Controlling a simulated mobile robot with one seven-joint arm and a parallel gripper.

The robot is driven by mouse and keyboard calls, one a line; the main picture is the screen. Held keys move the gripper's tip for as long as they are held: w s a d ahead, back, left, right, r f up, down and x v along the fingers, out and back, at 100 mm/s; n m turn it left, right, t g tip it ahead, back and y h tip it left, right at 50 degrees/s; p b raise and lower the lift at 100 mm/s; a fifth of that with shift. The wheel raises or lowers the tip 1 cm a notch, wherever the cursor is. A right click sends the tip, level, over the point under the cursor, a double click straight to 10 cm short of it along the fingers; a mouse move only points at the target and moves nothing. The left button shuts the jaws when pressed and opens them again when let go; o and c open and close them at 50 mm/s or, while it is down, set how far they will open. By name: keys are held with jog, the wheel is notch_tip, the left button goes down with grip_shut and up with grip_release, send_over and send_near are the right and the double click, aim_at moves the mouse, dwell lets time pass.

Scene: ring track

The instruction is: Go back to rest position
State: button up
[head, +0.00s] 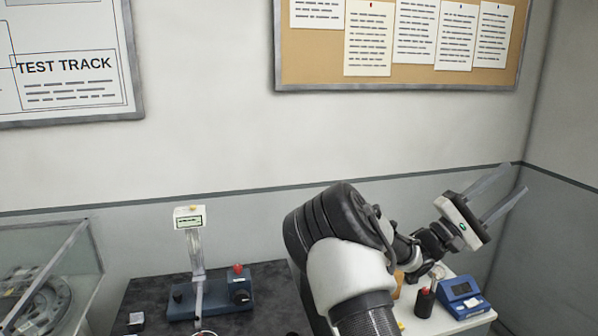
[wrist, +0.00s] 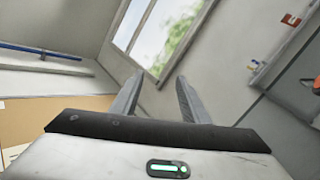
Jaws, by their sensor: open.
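My gripper (head: 503,192) is raised at the right of the head view, in front of the grey wall and above a white table. Its two long grey fingers are spread apart with nothing between them. In the wrist view the open fingers (wrist: 158,100) point toward a window and bare wall. My arm is bent in the lower middle of the head view and hides part of the tables behind it.
A dark table holds a blue-based stand (head: 205,296) with a red knob. A glass case (head: 50,275) is at left. On the white table are a blue device (head: 464,298) and a dark red-topped container (head: 424,303). A corkboard (head: 400,78) hangs above.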

jog(key=s+d+f+m+g+y, duration=0.2)
jog(key=s+m+g+y, duration=0.15)
jog(key=s, duration=0.25)
jog(key=s+d+f+m+g+y, duration=0.2)
jog(key=s+d+g, duration=0.1)
jog(key=s+g, duration=0.15)
jog(key=s+a+f+m+t+y, duration=0.1)
jog(key=s+a+f+m+y, duration=0.1)
jog(key=s+a+f+y, duration=0.5)
jog(key=s+a+t+y, duration=0.3)
jog(key=a+y, duration=0.1)
jog(key=a, duration=0.5)
jog(key=s+a+n+t+y, duration=0.1)
jog(key=s+a+t+y, duration=0.2)
jog(key=a, duration=0.6)
jog(key=s+a+n+t+y, duration=0.1)
jog(key=s+a+t+y, duration=0.2)
jog(key=a+y, duration=0.3)
jog(key=s+a, duration=0.1)
jog(key=a, duration=0.2)
jog(key=shift+a+r, duration=0.2)
jog(key=shift+a, duration=0.2)
